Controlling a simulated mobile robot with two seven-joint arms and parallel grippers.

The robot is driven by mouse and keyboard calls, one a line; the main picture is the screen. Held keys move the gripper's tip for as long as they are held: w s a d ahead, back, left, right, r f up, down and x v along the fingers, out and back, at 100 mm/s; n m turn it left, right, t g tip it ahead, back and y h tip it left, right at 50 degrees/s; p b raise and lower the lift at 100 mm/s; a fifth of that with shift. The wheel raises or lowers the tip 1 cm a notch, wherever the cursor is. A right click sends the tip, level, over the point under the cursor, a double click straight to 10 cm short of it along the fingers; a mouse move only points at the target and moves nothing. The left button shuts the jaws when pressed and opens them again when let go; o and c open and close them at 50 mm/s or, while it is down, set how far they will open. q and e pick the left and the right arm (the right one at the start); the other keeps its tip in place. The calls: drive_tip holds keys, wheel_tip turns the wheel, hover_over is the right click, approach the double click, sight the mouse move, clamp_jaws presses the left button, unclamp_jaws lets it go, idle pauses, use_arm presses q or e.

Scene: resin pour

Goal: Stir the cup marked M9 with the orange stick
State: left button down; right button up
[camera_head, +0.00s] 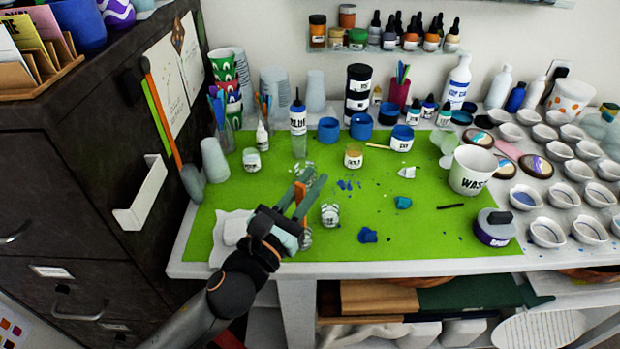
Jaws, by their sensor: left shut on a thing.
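My left gripper (313,178) reaches over the green mat from the lower left. Its greenish-grey fingers are shut on an orange stick (300,191), which shows as an orange piece between them. A small cup with dark marks (330,216) stands on the mat just right of the gripper. Another small cup (306,239) is partly hidden behind the gripper. I cannot read M9 on either cup, and I cannot tell whether the stick is inside one. My right gripper is out of view.
The green mat (430,230) holds blue scraps and a dark stick. A white waste bucket (471,171) and a dark lidded jar (494,228) stand at right. Bottles and blue cups line the back. A dark cabinet (80,190) borders the left. Several white dishes fill the far right.

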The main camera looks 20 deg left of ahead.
use_arm(q)
wheel_tip(320, 180, down, 6)
drive_tip(key=w+b, duration=0.1)
drive_tip(key=b, duration=0.3)
drive_tip(key=shift+a, duration=0.2)
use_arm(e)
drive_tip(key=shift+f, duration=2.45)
use_arm(q)
drive_tip(key=shift+w, duration=0.1)
drive_tip(key=shift+w, duration=0.1)
drive_tip(key=p, duration=0.4)
drive_tip(key=shift+d+r, duration=0.1)
drive_tip(key=shift+d, duration=0.05)
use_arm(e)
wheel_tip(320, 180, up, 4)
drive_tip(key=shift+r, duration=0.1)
